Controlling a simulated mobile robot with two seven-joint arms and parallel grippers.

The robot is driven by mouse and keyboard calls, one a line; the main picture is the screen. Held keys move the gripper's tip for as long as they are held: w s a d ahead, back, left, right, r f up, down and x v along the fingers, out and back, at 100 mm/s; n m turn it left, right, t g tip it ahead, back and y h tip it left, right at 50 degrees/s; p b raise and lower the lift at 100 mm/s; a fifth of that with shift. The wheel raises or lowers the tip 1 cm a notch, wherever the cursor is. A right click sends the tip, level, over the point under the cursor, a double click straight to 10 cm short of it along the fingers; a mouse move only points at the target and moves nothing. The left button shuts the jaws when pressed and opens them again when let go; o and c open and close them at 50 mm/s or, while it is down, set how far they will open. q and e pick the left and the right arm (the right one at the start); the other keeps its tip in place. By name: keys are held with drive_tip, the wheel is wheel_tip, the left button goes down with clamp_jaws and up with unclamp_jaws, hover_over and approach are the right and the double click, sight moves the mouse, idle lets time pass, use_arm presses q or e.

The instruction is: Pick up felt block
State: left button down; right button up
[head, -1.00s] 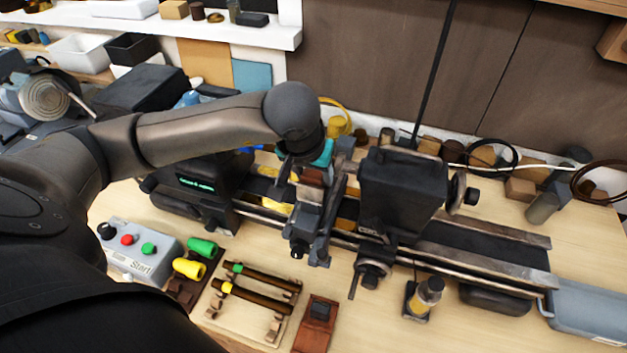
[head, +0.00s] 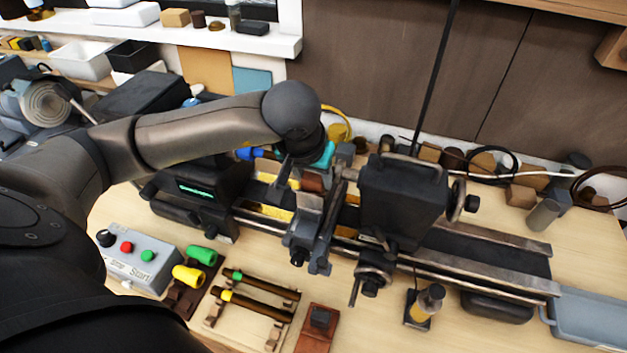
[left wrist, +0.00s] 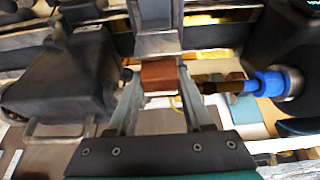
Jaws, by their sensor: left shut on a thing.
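Whether the block still touches the grey slide (head: 310,215) cannot be told. My right gripper is not in view.
The lathe's dark tailstock (head: 402,195) stands close to the right of my gripper, and its headstock (head: 195,190) to the left. A blue-collared rod (left wrist: 270,81) is close by in the wrist view. A control box (head: 140,257) and rod rack (head: 250,305) lie in front.

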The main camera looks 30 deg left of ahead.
sight(314, 176)
use_arm(q)
wheel_tip(314, 176, up, 19)
drive_tip(key=shift+f, duration=0.15)
idle(0.5)
